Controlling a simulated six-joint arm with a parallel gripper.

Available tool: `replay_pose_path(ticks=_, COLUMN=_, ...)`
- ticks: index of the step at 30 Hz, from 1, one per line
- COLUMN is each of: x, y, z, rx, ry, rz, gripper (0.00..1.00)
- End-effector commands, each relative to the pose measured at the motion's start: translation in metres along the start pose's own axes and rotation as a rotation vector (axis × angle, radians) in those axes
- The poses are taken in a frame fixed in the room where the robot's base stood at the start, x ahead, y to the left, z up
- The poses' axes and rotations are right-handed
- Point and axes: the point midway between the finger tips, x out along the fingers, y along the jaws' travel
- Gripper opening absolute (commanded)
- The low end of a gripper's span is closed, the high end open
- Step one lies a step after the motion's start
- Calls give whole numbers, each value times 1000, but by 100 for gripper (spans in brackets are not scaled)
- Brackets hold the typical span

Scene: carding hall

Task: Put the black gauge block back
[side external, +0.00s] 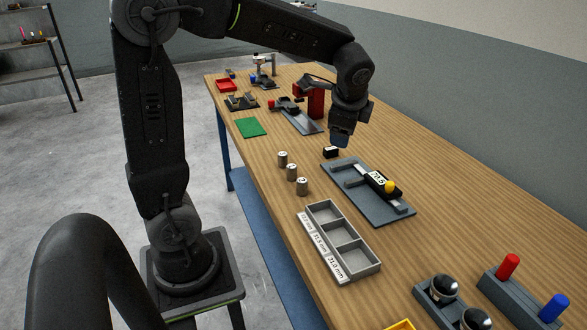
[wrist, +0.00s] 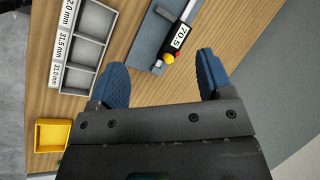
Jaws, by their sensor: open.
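The block is not visible there. A caliper with a black slider (side external: 381,184), a yellow knob and a 70.5 display lies on the plate; it also shows in the wrist view (wrist: 181,38).
A grey three-compartment tray (side external: 341,266) with mm labels looks empty. Several metal cylinders (side external: 291,172) stand near the table edge. A red-and-grey fixture (side external: 312,100) and a green mat (side external: 250,127) are farther back. A yellow bin (wrist: 52,135) and holders with red and blue pegs (side external: 509,265) are near.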

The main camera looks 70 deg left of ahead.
Motion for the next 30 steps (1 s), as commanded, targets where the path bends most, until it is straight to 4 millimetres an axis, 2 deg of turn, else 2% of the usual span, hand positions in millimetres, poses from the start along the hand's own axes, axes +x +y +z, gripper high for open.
replay_pose_path(ticks=1, x=-21, y=20, z=5, rx=-89, ry=51, rz=7, gripper=73)
replay_pose_path(ticks=6, x=-68, y=87, z=19, rx=-410, ry=210, rz=83, gripper=73)
replay_pose_path(ticks=12, x=-94, y=155, z=35, rx=-717, ry=345, rz=212, gripper=73)
replay_pose_path(ticks=15, x=-98, y=175, z=40, rx=-809, ry=380, rz=262, gripper=73)
replay_pose_path(ticks=20, x=-100, y=188, z=42, rx=-873, ry=400, rz=300, gripper=73)
replay_pose_path(ticks=30, x=-100, y=188, z=42, rx=-876, ry=399, rz=301, gripper=73)
